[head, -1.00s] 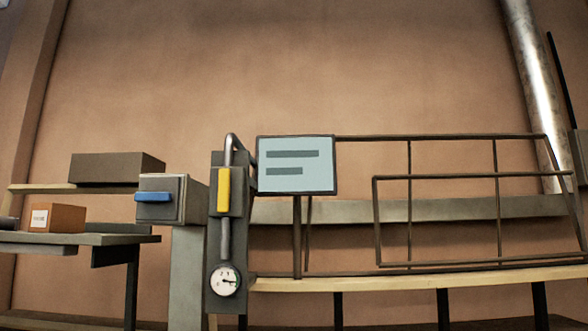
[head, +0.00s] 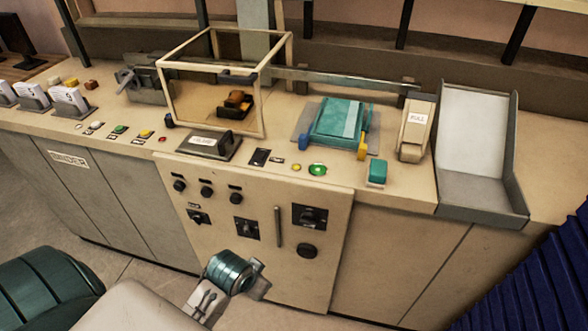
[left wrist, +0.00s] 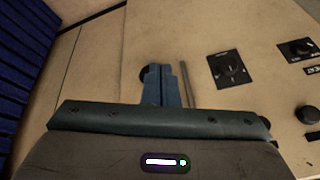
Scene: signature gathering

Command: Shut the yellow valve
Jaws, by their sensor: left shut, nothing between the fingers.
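The yellow valve is not in view in either current frame. My left gripper (left wrist: 161,72) shows in the left wrist view with its two dark blue fingers together and nothing between them. It is in front of a beige panel (left wrist: 145,30) with black knobs. In the head view, my left arm comes in from the bottom left, in front of the counter's front panel (head: 260,222). My right gripper is not in view.
The counter holds a clear-sided frame box (head: 263,100), a teal press-like device (head: 340,120), a white-faced sloped tray (head: 476,130) and several card holders (head: 70,102). Knobs and a vertical handle (head: 278,227) stick out of the front panel. A dark blue ribbed surface (head: 520,285) is at the lower right.

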